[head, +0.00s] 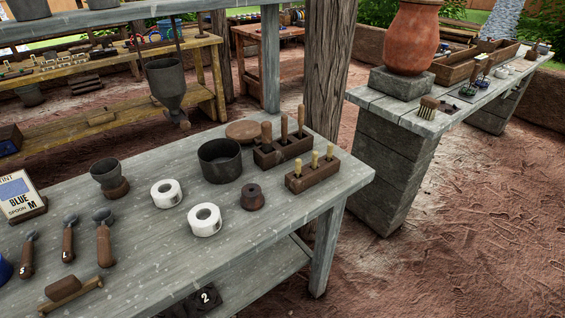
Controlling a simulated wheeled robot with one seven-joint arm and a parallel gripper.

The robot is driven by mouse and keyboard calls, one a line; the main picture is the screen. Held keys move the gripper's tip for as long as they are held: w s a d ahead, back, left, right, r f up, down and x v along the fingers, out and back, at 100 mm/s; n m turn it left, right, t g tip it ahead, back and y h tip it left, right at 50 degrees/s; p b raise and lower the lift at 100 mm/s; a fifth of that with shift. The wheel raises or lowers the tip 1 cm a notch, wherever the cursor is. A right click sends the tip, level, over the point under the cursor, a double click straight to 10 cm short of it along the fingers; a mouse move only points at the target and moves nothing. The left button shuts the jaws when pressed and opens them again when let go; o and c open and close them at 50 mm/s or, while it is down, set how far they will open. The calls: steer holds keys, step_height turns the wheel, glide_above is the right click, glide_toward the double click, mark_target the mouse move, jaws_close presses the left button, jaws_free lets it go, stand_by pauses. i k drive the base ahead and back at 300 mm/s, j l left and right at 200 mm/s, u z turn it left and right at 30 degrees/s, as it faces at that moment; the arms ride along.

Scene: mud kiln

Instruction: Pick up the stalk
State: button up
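I cannot make out anything that is plainly a stalk. Thin upright pieces stand in two wooden holders on the near grey table. The back holder (284,151) has three brown-handled tools (284,127) standing in it. The front holder (313,173) has three shorter, pale yellowish pieces (314,160) standing in it. A small brush-like object (428,107) lies on the far right bench. My gripper is not in view.
The near grey table (150,262) also holds a dark round pot (220,161), two white rolls (204,219), a dark cup (104,172), several spoons (103,235) and a sign (17,197). A wooden post (326,70) rises behind it. Earth floor (450,230) is clear at right.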

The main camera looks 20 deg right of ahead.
mark_target(298, 161)
steer(key=i+j+z, duration=0.15)
steer(key=i+j, duration=0.15)
steer(key=i+j+z, duration=0.15)
steer(key=i+j, duration=0.15)
steer(key=j, duration=0.2)
steer(key=i+j+z, duration=0.2)
steer(key=j, duration=0.25)
steer(key=i+z, duration=0.1)
steer(key=z, duration=0.65)
